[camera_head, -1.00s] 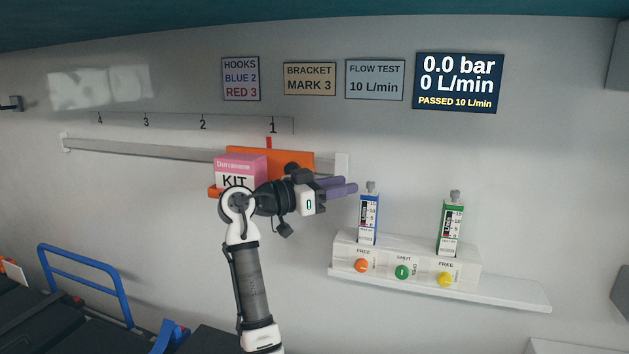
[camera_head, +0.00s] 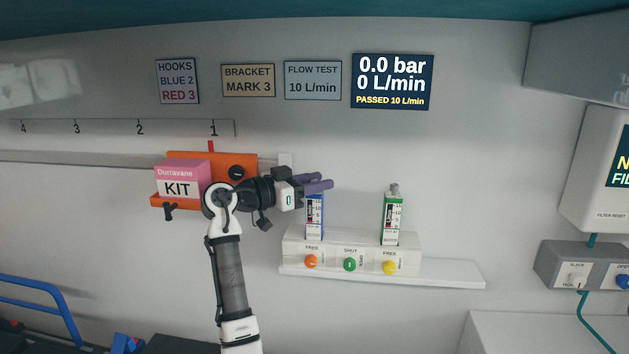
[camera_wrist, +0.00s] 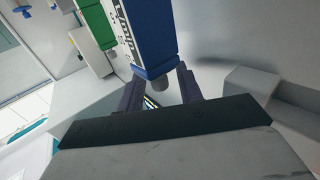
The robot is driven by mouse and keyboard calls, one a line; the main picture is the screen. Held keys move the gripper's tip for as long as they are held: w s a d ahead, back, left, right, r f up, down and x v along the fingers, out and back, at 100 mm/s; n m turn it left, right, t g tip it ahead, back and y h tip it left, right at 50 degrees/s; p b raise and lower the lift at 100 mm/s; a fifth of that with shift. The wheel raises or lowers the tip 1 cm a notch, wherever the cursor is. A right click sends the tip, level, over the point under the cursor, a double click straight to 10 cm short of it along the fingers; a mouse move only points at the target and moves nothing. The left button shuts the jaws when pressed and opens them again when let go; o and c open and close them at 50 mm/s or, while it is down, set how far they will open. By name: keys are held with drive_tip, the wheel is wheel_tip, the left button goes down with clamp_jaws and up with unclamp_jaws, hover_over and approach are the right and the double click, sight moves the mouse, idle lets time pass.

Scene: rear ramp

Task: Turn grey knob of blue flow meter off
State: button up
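The blue flow meter (camera_head: 315,222) stands upright on the white block, under my gripper's fingers. Its grey knob is hidden behind the fingers in the head view. The wrist view shows the blue meter body (camera_wrist: 150,35) and its grey knob (camera_wrist: 158,87). My gripper (camera_head: 318,184) has purple fingers, level and pointing right. In the wrist view the gripper (camera_wrist: 160,92) has its fingers spread, one on each side of the knob; a gap shows beside it. The dark screen (camera_head: 392,82) reads 0.0 bar, 0 L/min, PASSED 10 L/min.
A green flow meter (camera_head: 392,218) with its own grey knob (camera_head: 393,189) stands to the right. Orange, green and yellow knobs are on the white block (camera_head: 405,242) below. A pink KIT box (camera_head: 178,180) on an orange bracket (camera_head: 245,160) is left, close behind my arm.

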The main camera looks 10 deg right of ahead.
drive_tip(key=shift+c, duration=0.4)
clamp_jaws()
drive_tip(key=shift+t, duration=0.3)
